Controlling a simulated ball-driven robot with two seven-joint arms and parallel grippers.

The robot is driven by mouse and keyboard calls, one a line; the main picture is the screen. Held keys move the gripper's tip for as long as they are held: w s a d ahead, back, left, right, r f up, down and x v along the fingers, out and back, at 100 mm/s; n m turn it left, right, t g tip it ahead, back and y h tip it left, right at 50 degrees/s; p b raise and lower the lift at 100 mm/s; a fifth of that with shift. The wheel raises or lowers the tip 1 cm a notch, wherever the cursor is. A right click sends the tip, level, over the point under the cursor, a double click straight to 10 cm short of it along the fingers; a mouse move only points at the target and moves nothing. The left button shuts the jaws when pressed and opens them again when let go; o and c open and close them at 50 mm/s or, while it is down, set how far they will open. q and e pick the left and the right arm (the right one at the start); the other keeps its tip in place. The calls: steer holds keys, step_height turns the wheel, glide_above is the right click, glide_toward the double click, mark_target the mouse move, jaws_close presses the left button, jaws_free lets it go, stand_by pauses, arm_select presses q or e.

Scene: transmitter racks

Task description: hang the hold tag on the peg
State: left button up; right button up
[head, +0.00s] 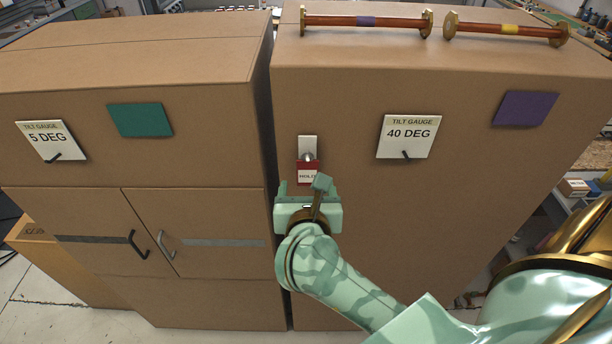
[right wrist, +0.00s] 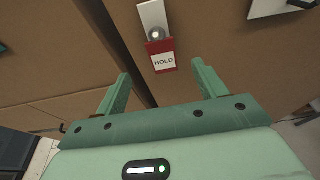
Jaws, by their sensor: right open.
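The hold tag (head: 307,174), red with a white HOLD label, hangs upright at a round metal peg (head: 308,156) on a white plate on the right cabinet's front. In the right wrist view the tag (right wrist: 162,62) hangs just below the peg (right wrist: 156,33), its top edge meeting it; the exact catch is too small to tell. My right gripper (head: 306,190) is open just below and in front of the tag. In the right wrist view its two fingers stand apart on either side of the tag with visible gaps, touching nothing. My left gripper is not in view.
The right cabinet (head: 450,190) carries a 40 DEG tilt gauge (head: 409,136) and a purple panel (head: 525,108). The left cabinet (head: 200,190) has a 5 DEG gauge (head: 50,141), a green panel (head: 140,120) and door handles (head: 137,245). Bars with brass ends (head: 365,21) lie on top.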

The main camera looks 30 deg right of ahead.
mark_target(308, 167)
steer(key=b+x, duration=0.3)
steer(key=x, duration=0.6)
steer(key=shift+s+f, duration=0.1)
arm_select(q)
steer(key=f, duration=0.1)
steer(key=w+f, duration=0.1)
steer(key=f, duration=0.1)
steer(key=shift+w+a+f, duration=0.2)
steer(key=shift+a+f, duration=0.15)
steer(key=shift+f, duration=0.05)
arm_select(e)
steer(key=shift+s, duration=0.1)
steer(key=c, duration=1.1)
steer(key=shift+o, duration=0.2)
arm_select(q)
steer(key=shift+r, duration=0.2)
arm_select(e)
steer(key=shift+s+r, duration=0.1)
steer(key=shift+r, duration=0.1)
steer(key=shift+s+a, duration=0.1)
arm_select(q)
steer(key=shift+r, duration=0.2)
arm_select(e)
steer(key=shift+s+a, duration=0.35)
steer(key=shift+s, duration=0.15)
